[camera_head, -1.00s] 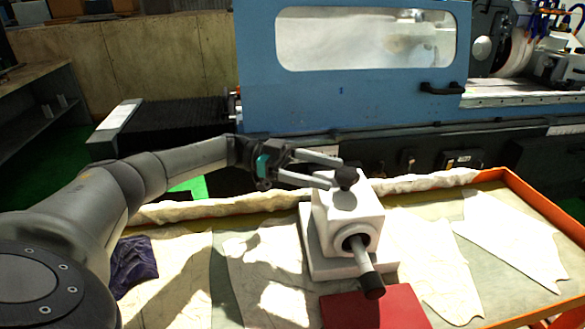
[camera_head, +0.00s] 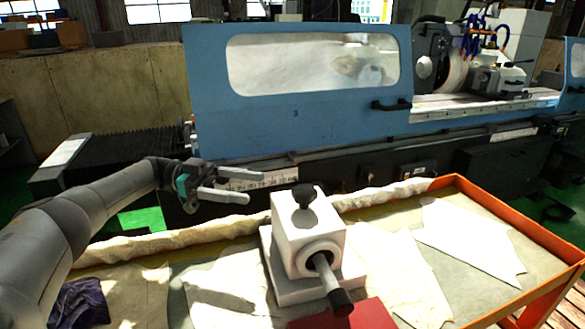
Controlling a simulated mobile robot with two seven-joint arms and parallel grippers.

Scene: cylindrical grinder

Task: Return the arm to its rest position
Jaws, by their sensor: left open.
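My left arm comes in from the left, and its gripper (camera_head: 250,186) is open and empty. It hangs over the back edge of the workbench tray, to the left of the white block fixture (camera_head: 310,232) and apart from its black knob (camera_head: 304,195). The fixture stands upright on its white base, with a rod ending in a black grip (camera_head: 340,302) pointing towards me. My right gripper is not in view.
The orange-rimmed tray (camera_head: 520,215) holds pale cloths (camera_head: 465,240), a red plate (camera_head: 350,318) and a dark purple cloth (camera_head: 80,305). The blue cylindrical grinder (camera_head: 300,115) stands behind it. Open air lies above the tray's right side.

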